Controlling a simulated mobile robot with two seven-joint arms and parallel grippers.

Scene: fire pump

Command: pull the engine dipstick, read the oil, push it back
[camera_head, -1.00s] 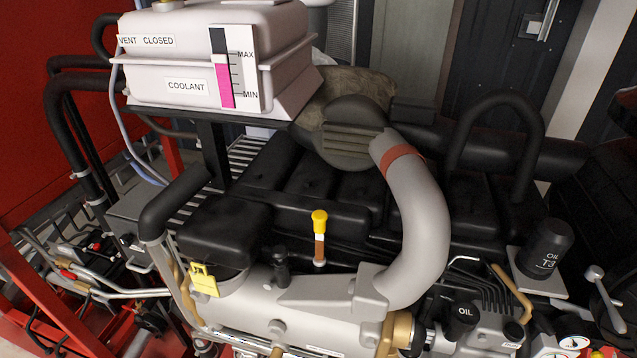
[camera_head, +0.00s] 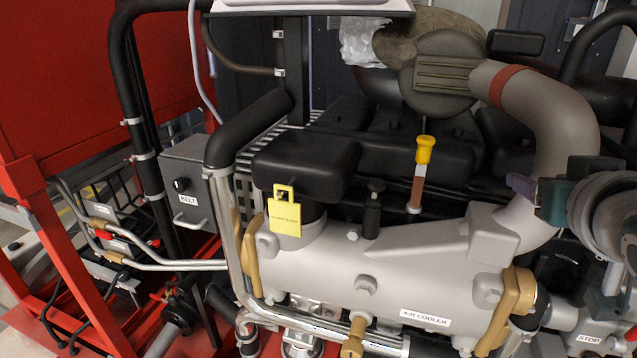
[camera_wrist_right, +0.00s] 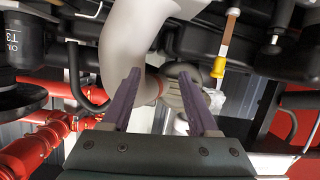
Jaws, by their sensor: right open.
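The dipstick has a yellow handle (camera_head: 424,150) on top of an orange-brown tube (camera_head: 418,188). It stands upright behind the grey air cooler (camera_head: 425,260), with the handle seated at the top of the tube. In the wrist view the handle (camera_wrist_right: 218,68) hangs upside down, to the right of the fingers. My right gripper (camera_head: 522,186) is at the right edge of the head view, to the right of the dipstick and apart from it. In the wrist view its two purple fingers (camera_wrist_right: 158,78) are spread with nothing between them. My left gripper is not in view.
A grey curved pipe (camera_head: 560,110) with a red band rises behind my right gripper. A yellow tag (camera_head: 284,216) hangs left of the dipstick. A black knob (camera_head: 375,195) stands close to the tube. A red frame (camera_head: 90,90) fills the left.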

